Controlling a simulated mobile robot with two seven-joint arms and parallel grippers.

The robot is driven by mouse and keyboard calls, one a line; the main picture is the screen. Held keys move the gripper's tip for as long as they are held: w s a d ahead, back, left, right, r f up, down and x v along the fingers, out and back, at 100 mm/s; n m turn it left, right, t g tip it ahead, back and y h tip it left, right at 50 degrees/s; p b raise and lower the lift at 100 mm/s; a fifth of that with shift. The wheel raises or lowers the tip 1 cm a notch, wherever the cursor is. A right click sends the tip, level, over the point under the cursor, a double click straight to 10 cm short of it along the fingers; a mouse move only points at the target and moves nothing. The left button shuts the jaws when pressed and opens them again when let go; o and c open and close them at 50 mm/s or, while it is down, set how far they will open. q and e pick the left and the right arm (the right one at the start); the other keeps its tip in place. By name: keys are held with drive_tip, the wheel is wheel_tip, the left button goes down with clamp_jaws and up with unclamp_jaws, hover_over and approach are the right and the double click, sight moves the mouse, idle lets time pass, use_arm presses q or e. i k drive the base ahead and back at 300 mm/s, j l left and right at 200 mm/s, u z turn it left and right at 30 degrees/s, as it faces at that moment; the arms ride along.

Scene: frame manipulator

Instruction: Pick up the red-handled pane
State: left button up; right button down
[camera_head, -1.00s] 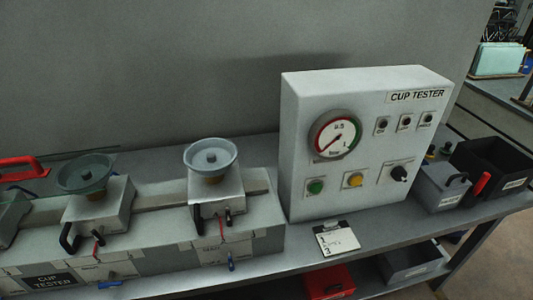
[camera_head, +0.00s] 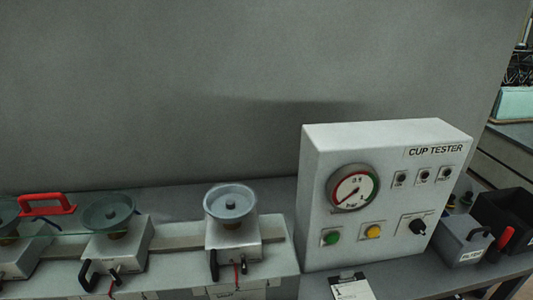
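The clear pane itself is hard to make out. A faint greenish, see-through surface shows near the left cups, but its full outline cannot be told. Neither of my grippers is in view.
Grey cups on white stations stand along the bench, the middle one (camera_head: 108,212) and the right one (camera_head: 230,203). Black handles project at their fronts. The white cup tester box (camera_head: 385,195) stands right of them. A grey box (camera_head: 463,241) and a black bin (camera_head: 508,218) are at the far right.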

sight(112, 210)
drive_tip(key=u, duration=1.25)
